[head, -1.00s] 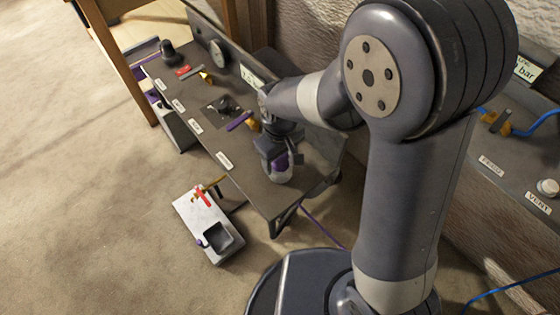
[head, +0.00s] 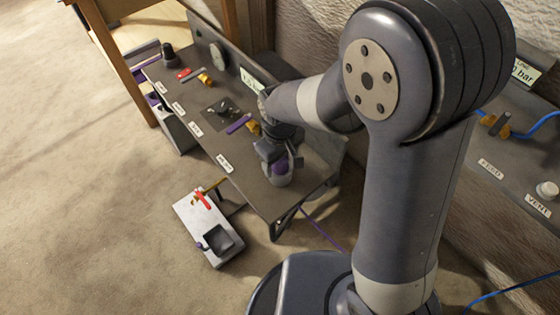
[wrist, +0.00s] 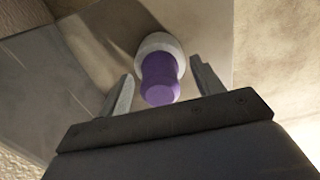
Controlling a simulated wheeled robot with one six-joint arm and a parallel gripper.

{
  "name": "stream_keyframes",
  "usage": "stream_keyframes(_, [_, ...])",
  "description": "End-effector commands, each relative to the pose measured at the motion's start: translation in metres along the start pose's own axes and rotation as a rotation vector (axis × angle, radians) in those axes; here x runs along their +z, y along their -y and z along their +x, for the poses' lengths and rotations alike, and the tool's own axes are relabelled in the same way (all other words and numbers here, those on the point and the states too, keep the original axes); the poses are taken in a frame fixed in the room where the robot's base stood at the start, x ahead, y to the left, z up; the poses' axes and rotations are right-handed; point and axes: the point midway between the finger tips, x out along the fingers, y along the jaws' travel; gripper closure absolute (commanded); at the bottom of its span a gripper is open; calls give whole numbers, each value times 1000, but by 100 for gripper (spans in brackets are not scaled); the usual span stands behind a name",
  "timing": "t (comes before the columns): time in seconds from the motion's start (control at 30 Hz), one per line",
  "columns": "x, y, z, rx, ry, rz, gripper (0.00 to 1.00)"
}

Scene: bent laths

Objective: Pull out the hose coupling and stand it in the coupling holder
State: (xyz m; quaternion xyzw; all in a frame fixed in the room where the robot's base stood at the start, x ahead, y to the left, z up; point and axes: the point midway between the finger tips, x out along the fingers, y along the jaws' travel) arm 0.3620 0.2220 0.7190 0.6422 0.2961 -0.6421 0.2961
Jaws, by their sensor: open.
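The hose coupling appears as a purple cylinder (head: 281,167) upright in a pale round cup (head: 278,180), likely the coupling holder, near the front right end of the grey bench. In the wrist view the purple coupling (wrist: 160,80) sits between the fingers, with the pale rim of the cup (wrist: 158,44) around its far end. My gripper (wrist: 162,85) is open around the coupling, with a gap on each side. In the head view my gripper (head: 277,158) hides part of the coupling. How deep the coupling sits cannot be told.
The bench top (head: 200,105) carries a purple bar (head: 238,124), yellow fittings, a dark knob (head: 168,51) and white labels. A white unit (head: 208,225) with a red lever and dark recess stands on the floor. A purple hose (head: 325,230) runs across the floor. Open floor lies left.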

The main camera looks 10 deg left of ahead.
Motion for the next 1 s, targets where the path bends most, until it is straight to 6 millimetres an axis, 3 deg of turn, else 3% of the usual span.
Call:
stream_keyframes(0.27, [0,0,0,0,0,0,39])
stream_keyframes(1.0, [0,0,0,0,0,0,97])
